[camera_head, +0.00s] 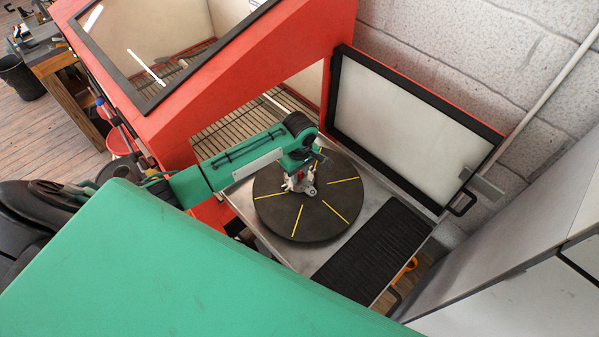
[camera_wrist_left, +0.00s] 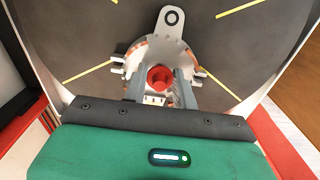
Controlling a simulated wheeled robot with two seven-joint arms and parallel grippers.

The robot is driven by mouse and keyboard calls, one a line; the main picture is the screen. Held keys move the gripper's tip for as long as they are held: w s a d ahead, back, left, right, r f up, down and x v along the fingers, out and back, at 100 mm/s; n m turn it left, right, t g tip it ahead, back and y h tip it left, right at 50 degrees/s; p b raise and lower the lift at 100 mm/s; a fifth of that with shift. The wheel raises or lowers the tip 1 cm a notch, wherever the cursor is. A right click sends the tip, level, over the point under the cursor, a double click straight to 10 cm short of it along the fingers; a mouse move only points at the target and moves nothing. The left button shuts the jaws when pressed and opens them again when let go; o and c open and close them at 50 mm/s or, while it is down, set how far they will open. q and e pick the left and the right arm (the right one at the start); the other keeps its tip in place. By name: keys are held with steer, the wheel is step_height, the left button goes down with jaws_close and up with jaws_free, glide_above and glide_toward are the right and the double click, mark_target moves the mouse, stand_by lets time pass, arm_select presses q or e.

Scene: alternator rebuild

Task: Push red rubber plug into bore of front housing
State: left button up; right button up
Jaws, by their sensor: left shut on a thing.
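The front housing (camera_head: 306,188) is a small pale metal casting on the dark round turntable. In the left wrist view the housing (camera_wrist_left: 172,47) shows an ear with a hole pointing away from me and copper-coloured edging. The red rubber plug (camera_wrist_left: 160,77) is over the middle of the housing, between the fingers of my left gripper (camera_wrist_left: 160,84). My left gripper (camera_head: 300,177) is shut on the plug, just above or at the housing. I cannot tell whether the plug has entered the bore, which is hidden beneath it. My right gripper is in neither view.
The dark turntable (camera_head: 275,215) with yellow lines stands on a metal tray before an open red cabinet (camera_head: 180,90). Its white-panelled door (camera_head: 400,125) stands open at the right. A black ribbed mat (camera_head: 375,255) lies in front. The turntable around the housing is clear.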

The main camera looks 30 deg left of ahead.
mark_target(300, 173)
arm_select(q)
steer(key=shift+f, duration=0.1)
stand_by(0.4)
steer(key=o, duration=0.6)
steer(key=shift+r, duration=0.2)
stand_by(0.4)
steer(key=shift+r, duration=1.45)
steer(key=shift+r, duration=0.1)
steer(key=o, duration=0.6)
